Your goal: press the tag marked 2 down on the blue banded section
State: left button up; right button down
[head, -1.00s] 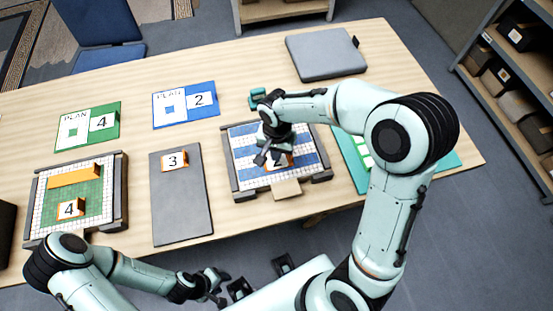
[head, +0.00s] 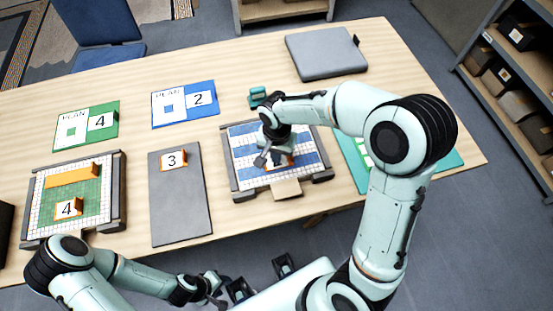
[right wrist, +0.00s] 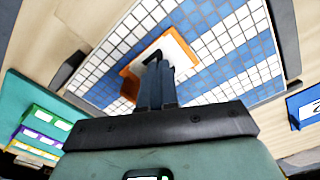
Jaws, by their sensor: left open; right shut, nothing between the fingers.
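The tag marked 2 (head: 284,162) is an orange piece with a white face on the blue banded section (head: 243,146), a white tiled panel with blue bands in a grey frame. My right gripper (head: 272,160) is over the tag, shut and empty, and partly hides it. In the right wrist view the shut fingertips (right wrist: 157,62) are at the tag's white face (right wrist: 178,52), with orange edges (right wrist: 130,84) showing beside them. I cannot tell whether they touch. My left gripper (head: 215,290) is open near the table's front edge, away from the panel.
A green panel (head: 92,205) with an orange bar and a tag marked 4 stands at the left. A grey board (head: 180,210) holds a tag marked 3. Plan cards (head: 185,104) lie behind. A teal tray (head: 445,160) is right of the blue panel.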

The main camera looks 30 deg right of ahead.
pick_arm(q)
jog(key=shift+s+f, duration=0.1)
jog(key=shift+f, duration=0.05)
pick_arm(e)
jog(key=shift+f, duration=0.15)
jog(key=shift+r+p, duration=1.25)
jog(key=shift+r, duration=1.15)
pick_arm(q)
jog(key=w+r+p, duration=0.1)
jog(key=w+r, duration=0.2)
jog(key=r, duration=0.2)
jog(key=shift+w+r+p, duration=0.25)
jog(key=shift+w+p, duration=0.1)
jog(key=shift+w, duration=0.05)
pick_arm(e)
notch_tip(320, 180, up, 3)
jog(key=shift+w+r, duration=0.1)
pick_arm(q)
jog(key=shift+s, duration=0.1)
